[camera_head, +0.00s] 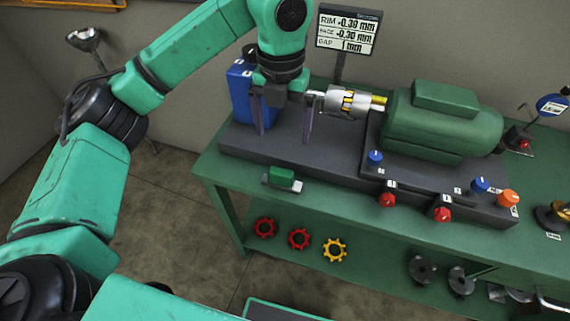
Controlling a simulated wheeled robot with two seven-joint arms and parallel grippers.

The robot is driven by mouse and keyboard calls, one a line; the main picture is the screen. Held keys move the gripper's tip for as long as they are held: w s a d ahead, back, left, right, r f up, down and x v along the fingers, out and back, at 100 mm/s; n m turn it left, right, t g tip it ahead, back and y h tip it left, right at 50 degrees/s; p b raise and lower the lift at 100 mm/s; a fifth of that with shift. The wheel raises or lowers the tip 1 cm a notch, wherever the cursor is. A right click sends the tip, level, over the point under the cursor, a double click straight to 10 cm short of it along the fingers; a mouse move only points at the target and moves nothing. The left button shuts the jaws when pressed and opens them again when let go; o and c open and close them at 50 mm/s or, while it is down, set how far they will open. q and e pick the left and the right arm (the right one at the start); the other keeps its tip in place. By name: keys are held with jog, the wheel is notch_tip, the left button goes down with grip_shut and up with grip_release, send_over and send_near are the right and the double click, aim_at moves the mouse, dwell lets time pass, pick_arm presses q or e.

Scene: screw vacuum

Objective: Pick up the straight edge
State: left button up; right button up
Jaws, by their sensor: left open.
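A small green block on a pale metal strip (282,178), which looks like the straight edge, lies on the front left part of the green bench (215,165), in front of the dark base plate. My left gripper (283,130) points down above the left end of the base plate, behind and above the straight edge. Its two fingers are spread apart with nothing between them. The left finger overlaps the blue block (239,90) in the picture; I cannot tell whether they touch. My right gripper is not in view.
A green motor (443,125) with a silver coupling (348,104) stands on the dark base plate (340,155), right of my left gripper. A readout screen (348,32) stands behind. Red and blue knobs line the plate's front. Red and yellow star-shaped parts (299,238) lie on the lower shelf.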

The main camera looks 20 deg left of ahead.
pick_arm(q)
jog(key=p, duration=0.1)
send_over(281, 171)
notch_tip(281, 171, down, 6)
jog(key=shift+d+r, duration=0.1)
notch_tip(281, 171, down, 8)
jog(key=shift+f+p, duration=0.1)
jog(key=shift+p, duration=0.95)
jog(key=c, duration=1.5)
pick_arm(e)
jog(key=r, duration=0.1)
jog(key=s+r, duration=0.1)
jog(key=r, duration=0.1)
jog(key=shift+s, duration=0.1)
